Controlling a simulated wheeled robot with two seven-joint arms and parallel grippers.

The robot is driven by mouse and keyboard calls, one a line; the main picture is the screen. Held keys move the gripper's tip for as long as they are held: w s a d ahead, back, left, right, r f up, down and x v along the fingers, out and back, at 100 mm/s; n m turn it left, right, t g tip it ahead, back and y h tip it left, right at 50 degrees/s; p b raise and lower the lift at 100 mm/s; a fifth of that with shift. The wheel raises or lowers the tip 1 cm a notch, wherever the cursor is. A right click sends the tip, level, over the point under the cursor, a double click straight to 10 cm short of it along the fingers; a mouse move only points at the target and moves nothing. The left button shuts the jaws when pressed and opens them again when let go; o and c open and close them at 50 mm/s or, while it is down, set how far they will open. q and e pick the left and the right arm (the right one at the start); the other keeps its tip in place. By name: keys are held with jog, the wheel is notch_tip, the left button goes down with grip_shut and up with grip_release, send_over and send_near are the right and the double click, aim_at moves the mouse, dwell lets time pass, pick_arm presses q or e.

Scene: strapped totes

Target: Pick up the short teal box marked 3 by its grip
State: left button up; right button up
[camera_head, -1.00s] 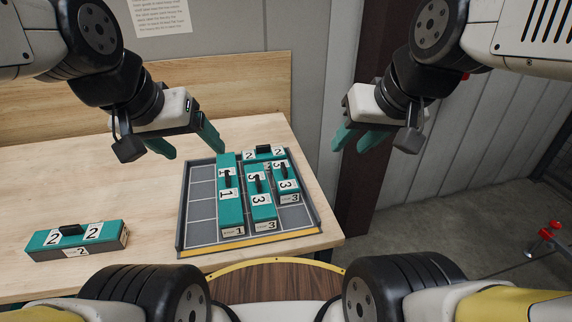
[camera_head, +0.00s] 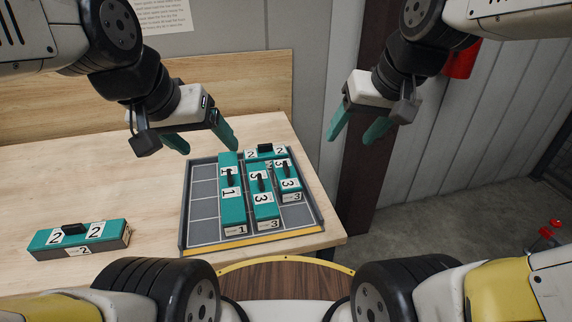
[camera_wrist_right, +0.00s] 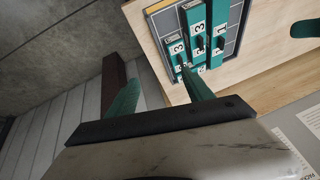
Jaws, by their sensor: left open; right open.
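The short teal box marked 3 (camera_head: 289,185) sits at the right of the grey tray (camera_head: 202,210), with a black grip on top. In the right wrist view it is the leftmost box (camera_wrist_right: 174,46), partly behind a finger. A longer teal box marked 3 (camera_head: 264,205) stands left of it. My right gripper (camera_head: 355,136) is open and empty, above and to the right of the tray. My left gripper (camera_head: 210,149) is open and empty, above the tray's far left part. Neither touches a box.
A long teal box marked 1 (camera_head: 232,205) and a teal box marked 2 (camera_head: 252,155) share the tray. Another box marked 2 (camera_head: 80,236) lies on the wooden table (camera_head: 140,190) at left. The tray's left cells are empty. A dark post (camera_head: 365,190) stands right of the table.

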jog(key=w+a+f+g, duration=0.3)
jog(key=w+a+f, duration=0.25)
jog(key=w, duration=0.35)
jog(key=n+g+h, duration=0.2)
jog(key=h, duration=0.1)
send_over(286, 173)
jog(key=w, duration=0.2)
notch_tip(286, 173, down, 10)
jog(key=shift+d+r, duration=0.1)
jog(key=f, duration=0.8)
jog(key=shift+w+f, duration=0.1)
jog(key=shift+w, duration=0.15)
grip_shut()
